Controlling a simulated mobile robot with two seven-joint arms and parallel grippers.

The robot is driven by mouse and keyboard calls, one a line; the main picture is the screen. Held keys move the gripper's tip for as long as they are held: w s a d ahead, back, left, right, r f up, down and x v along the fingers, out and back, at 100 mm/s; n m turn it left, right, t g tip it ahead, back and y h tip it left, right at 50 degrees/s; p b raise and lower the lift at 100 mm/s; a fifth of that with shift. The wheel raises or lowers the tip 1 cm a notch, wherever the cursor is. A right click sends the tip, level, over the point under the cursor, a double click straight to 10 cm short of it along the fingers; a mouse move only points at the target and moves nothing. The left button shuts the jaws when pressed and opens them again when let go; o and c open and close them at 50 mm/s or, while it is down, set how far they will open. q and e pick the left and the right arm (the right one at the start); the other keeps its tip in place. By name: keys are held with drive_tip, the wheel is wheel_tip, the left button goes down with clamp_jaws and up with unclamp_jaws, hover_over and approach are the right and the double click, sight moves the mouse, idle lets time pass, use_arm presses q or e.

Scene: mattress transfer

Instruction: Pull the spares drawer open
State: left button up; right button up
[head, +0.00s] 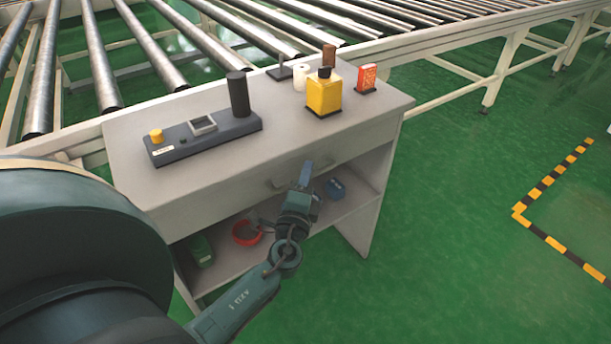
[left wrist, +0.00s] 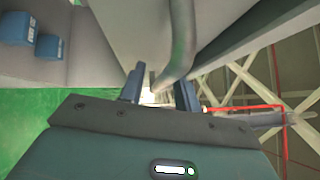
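The spares drawer (head: 240,196) is the grey front under the top of the grey workbench, and it looks flush with the bench. Its grey bar handle (head: 280,184) is partly hidden by my left gripper (head: 306,172), which is at the handle's right part. In the left wrist view the handle (left wrist: 181,45) curves down toward the space between the two fingertips of my left gripper (left wrist: 160,88). The fingers stand apart. I cannot tell whether they touch the bar. My right gripper is not in view.
On the workbench top (head: 290,140) stand a dark control box (head: 205,137), a yellow bottle (head: 324,93) and a red box (head: 366,78). The lower shelf holds a red ring (head: 246,233), a green item (head: 200,250) and a blue box (head: 336,188). A roller conveyor (head: 185,45) runs behind; green floor is clear at right.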

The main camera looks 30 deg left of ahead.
use_arm(q)
drive_tip(key=shift+c, duration=0.4)
clamp_jaws()
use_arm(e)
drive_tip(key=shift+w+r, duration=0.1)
